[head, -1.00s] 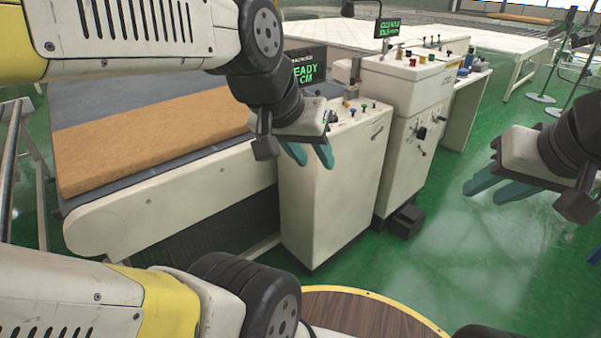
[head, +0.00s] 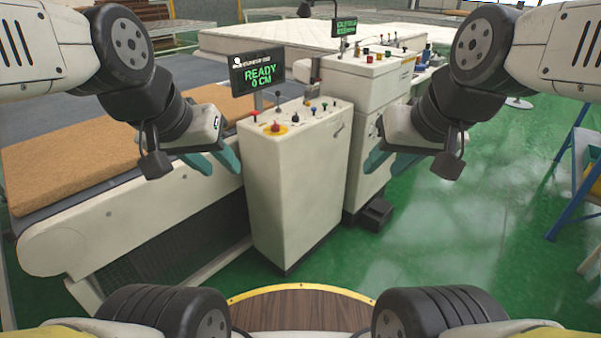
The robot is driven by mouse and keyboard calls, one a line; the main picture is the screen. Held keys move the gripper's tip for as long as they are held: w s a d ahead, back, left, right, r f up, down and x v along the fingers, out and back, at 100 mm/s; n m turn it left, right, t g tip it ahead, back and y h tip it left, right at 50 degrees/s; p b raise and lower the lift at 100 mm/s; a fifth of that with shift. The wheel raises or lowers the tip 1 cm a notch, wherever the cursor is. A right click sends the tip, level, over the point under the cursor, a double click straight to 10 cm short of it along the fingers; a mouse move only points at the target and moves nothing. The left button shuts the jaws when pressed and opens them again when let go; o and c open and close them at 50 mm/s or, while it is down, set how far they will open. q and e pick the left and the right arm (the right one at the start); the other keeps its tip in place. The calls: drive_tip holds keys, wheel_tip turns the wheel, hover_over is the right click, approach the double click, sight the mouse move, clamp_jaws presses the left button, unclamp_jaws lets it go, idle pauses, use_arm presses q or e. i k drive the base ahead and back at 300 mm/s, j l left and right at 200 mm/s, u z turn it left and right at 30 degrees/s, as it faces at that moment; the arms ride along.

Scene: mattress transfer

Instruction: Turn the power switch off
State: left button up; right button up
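The near white control cabinet (head: 297,190) stands at the centre. I cannot tell which control is the power switch. My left gripper (head: 212,162) shows teal fingers apart and empty, in view left of the cabinet. My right gripper (head: 386,166) shows teal fingers apart and empty, in view right of it, overlapping the taller cabinet (head: 368,88).
A screen (head: 257,72) reading "READY 0 CM" stands behind the panel. A brown mattress slab (head: 70,155) lies on the conveyor at left. A black pedal box (head: 375,213) sits on the floor. A blue ladder (head: 572,170) stands at right. Green floor (head: 440,255) is open at front right.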

sight(275, 128)
drive_tip(key=i+l+u, duration=0.2)
drive_tip(key=i, duration=0.3)
drive_tip(key=i+l+u, duration=0.2)
drive_tip(key=i, duration=0.25)
